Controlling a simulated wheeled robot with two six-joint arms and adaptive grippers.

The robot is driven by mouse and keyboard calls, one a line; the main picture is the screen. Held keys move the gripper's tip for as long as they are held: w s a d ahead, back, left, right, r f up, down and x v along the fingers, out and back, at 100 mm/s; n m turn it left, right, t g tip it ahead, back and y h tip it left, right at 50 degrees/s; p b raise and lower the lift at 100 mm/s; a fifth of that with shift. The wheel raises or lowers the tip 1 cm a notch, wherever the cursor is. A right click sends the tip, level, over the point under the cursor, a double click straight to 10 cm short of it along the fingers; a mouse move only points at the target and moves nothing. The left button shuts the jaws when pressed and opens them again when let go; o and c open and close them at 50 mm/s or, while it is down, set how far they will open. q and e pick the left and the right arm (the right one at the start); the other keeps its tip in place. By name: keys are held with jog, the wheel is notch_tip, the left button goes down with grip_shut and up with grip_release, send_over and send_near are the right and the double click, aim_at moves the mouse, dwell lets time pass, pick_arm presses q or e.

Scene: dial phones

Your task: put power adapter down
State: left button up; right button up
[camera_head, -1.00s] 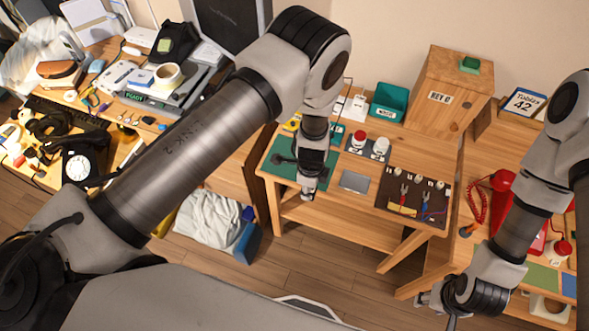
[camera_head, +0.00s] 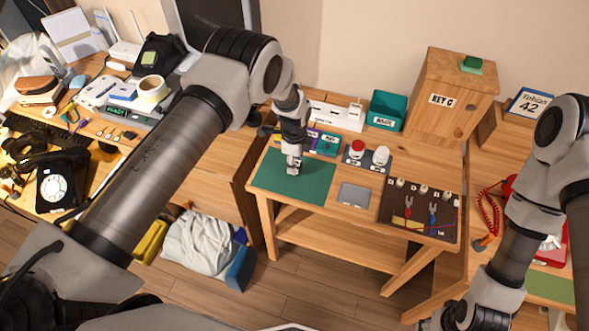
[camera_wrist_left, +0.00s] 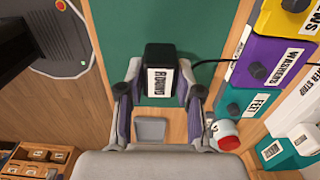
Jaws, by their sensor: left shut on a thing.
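The power adapter (camera_wrist_left: 161,58) is a black block with a white label reading ROUND, and its dark cord runs off to the right in the left wrist view. My left gripper (camera_head: 293,172) is shut on it, one finger on each side. The gripper is over the green mat (camera_head: 315,186) on the small wooden table. Whether the adapter touches the mat I cannot tell. In the head view the gripper mostly hides it. My right gripper (camera_head: 428,322) is at the bottom edge, partly cut off, and its jaws are unclear.
Labelled bins (camera_wrist_left: 265,60) and a white power strip (camera_head: 338,116) stand behind the mat. Red and white capped items (camera_head: 357,148), a grey plate (camera_head: 354,195) and a dark tool board (camera_head: 420,212) lie to its right. The mat's front part is clear.

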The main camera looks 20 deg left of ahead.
pick_arm(q)
jog(key=shift+w+f, duration=0.2)
jog(key=shift+f, duration=0.2)
pick_arm(e)
jog(key=shift+w+f, duration=0.15)
jog(key=shift+f, duration=0.15)
pick_arm(q)
jog(key=shift+f, duration=0.2)
jog(key=o, duration=0.9)
jog(key=shift+s+r, duration=0.1)
jog(key=shift+r, duration=0.1)
